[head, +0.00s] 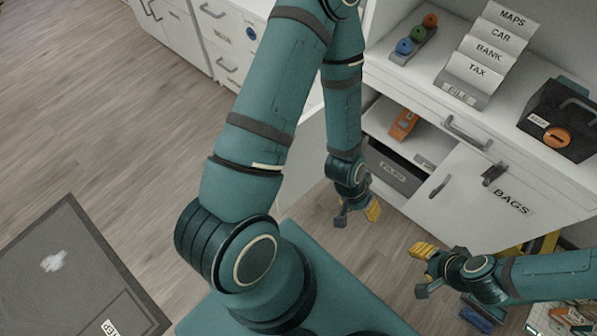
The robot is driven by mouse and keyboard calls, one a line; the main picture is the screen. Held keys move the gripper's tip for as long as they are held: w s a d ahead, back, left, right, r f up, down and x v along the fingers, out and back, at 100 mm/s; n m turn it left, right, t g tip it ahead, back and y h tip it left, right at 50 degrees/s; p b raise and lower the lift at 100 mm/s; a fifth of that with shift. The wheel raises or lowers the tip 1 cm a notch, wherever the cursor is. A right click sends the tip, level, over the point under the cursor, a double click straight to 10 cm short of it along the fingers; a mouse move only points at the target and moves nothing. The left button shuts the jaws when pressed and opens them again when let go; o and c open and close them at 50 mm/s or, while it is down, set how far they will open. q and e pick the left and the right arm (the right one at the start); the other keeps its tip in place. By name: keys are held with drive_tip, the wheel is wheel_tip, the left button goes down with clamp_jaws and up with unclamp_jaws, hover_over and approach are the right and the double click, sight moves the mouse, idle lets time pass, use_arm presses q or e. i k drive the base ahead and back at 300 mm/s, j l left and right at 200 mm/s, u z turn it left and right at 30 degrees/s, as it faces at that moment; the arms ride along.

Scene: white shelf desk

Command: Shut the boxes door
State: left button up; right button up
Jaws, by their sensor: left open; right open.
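The white desk has an open lower-left compartment with a dark grey box (393,167) inside. A white panel (312,140) stands out from the compartment's left side, seemingly its swung-open door; my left arm hides much of it and no label shows on it. My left gripper (357,214) is open and empty, in front of the compartment, to the right of the panel. My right gripper (420,272) is open and empty, low in front of the door marked BAGS (480,196), which is shut.
An orange item (403,125) lies on the shelf above the grey box. On the desk top are a file rack (470,80), a coloured-knob stand (413,42) and a black case (562,118). A dark mat (60,270) lies on the wooden floor at left.

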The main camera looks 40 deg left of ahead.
sight(303, 169)
drive_tip(key=k+j+z, duration=0.3)
drive_tip(key=k+j, duration=0.3)
drive_tip(key=k+j+z, duration=0.1)
drive_tip(key=j, duration=0.25)
drive_tip(key=k+j+z, duration=0.1)
drive_tip(key=j, duration=0.25)
drive_tip(key=k+j, duration=0.1)
drive_tip(key=j, duration=0.25)
drive_tip(key=j+z, duration=0.15)
drive_tip(key=j, duration=0.35)
drive_tip(key=k+j+z, duration=0.15)
drive_tip(key=j, duration=0.35)
drive_tip(key=i+j, duration=0.1)
drive_tip(key=j, duration=0.35)
drive_tip(key=i+j+z, duration=0.1)
drive_tip(key=j, duration=0.4)
drive_tip(key=u, duration=0.85)
